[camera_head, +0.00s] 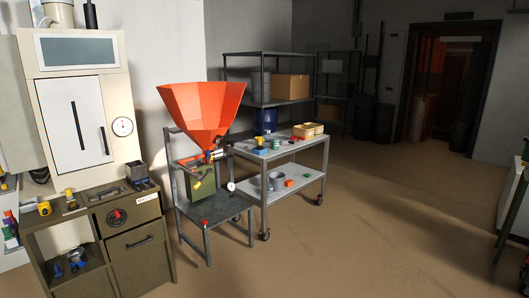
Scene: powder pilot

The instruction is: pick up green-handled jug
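I cannot make out a green-handled jug for certain in the head view. A grey round vessel (276,181) stands on the lower shelf of a wheeled trolley (240,155); I cannot tell a green handle on it. Small blue and green items sit on the trolley's top shelf, too small to identify. Small red, green and blue items (10,232) show at the far left edge. My gripper is not in view.
An orange hopper (204,112) stands on a grey frame (196,215) left of the trolley. An olive cabinet (140,255) with a cream machine (82,105) is at left. Shelving (268,54) is behind. The brown floor (380,220) is clear at centre right.

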